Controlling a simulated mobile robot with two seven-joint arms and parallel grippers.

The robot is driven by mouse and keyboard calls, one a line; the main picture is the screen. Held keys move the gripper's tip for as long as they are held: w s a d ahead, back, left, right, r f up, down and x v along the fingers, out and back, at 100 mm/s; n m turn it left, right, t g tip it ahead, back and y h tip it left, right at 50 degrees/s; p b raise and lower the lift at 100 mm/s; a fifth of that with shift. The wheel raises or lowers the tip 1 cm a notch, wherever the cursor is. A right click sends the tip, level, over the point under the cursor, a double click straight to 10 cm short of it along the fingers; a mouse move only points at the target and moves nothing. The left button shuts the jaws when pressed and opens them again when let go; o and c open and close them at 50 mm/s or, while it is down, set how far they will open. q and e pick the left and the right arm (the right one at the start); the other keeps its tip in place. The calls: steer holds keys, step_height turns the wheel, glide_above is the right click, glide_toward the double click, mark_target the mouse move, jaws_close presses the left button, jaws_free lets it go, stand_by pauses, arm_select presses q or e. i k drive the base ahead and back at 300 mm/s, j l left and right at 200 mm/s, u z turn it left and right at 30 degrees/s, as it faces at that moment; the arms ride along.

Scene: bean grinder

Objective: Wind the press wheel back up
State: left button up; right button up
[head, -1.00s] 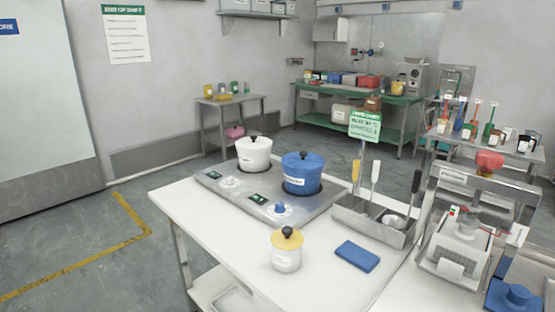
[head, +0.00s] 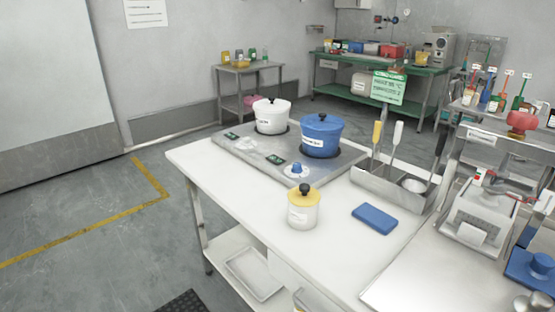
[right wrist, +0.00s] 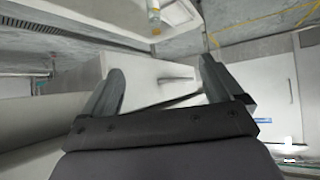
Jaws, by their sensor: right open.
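My right gripper (right wrist: 160,76) shows only in the right wrist view. Its two fingers are wide apart with nothing held between them. The press cannot be made out in that view. My left gripper is in neither view.
A white worktable (head: 250,205) carries a hob with a white pot (head: 271,117) and a blue pot (head: 320,140). A yellow-lidded jar (head: 303,212), a blue cloth or sponge (head: 375,218) and a utensil tray (head: 390,190) stand nearer. Open floor lies left.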

mark_target(521, 121)
steer(key=z, duration=0.95)
